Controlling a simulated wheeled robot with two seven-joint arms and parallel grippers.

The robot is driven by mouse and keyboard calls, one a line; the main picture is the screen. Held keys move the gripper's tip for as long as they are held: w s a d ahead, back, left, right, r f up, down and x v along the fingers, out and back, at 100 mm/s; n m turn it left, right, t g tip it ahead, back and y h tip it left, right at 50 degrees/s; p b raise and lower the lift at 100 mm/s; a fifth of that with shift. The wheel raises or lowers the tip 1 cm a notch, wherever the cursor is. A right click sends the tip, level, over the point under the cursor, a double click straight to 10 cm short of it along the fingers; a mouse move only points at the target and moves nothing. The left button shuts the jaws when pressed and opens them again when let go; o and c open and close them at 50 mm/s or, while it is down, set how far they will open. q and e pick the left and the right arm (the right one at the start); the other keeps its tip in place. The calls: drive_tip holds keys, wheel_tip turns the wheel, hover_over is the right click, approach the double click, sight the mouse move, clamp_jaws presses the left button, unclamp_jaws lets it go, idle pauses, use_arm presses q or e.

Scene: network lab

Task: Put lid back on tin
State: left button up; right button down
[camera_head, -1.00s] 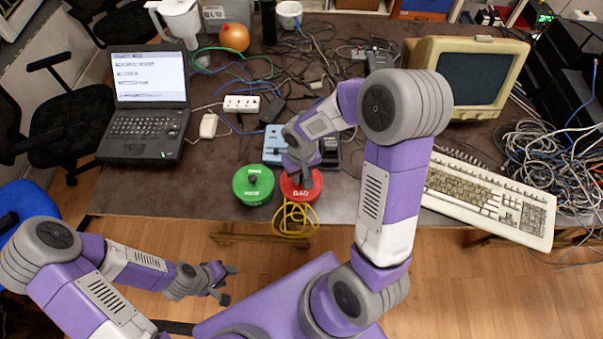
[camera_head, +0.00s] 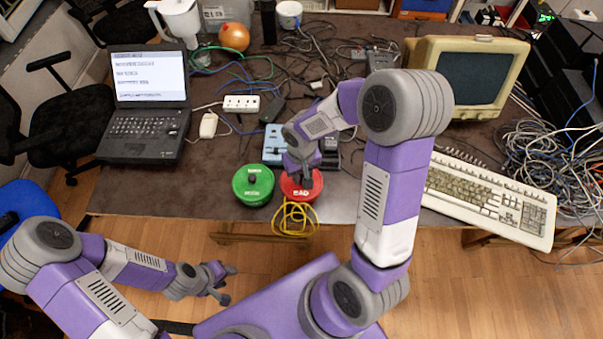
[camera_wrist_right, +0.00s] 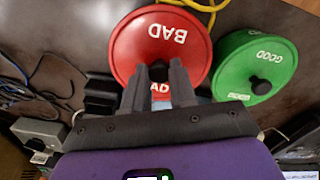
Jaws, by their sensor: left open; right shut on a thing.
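The red lid marked BAD (camera_head: 291,192) is at the front of the table, over a red tin whose label shows in part in the right wrist view (camera_wrist_right: 160,90). I cannot tell whether the lid is fully seated. My right gripper (camera_head: 303,180) is above it, fingers pointing down. In the right wrist view its fingers (camera_wrist_right: 157,72) are shut on the lid's dark knob, which they mostly hide. The green tin marked GOOD (camera_head: 246,192), with its lid and dark knob, stands close to the left. My left gripper (camera_head: 231,284) is open and empty, in front of the table.
A yellow cable (camera_head: 296,218) hangs over the front edge beside the red tin. A blue device (camera_head: 272,144) and a dark device (camera_head: 330,152) stand behind the tins. A laptop (camera_head: 148,100) is at left, a beige keyboard (camera_head: 488,195) and monitor (camera_head: 470,75) at right.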

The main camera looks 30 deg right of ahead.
drive_tip(key=shift+f+b, duration=0.2)
drive_tip(key=shift+b, duration=0.2)
idle(1.2)
drive_tip(key=shift+c, duration=1.8)
unclamp_jaws()
drive_tip(key=shift+r+p, duration=2.75)
drive_tip(key=shift+r, duration=0.8)
drive_tip(key=shift+c, duration=0.4)
clamp_jaws()
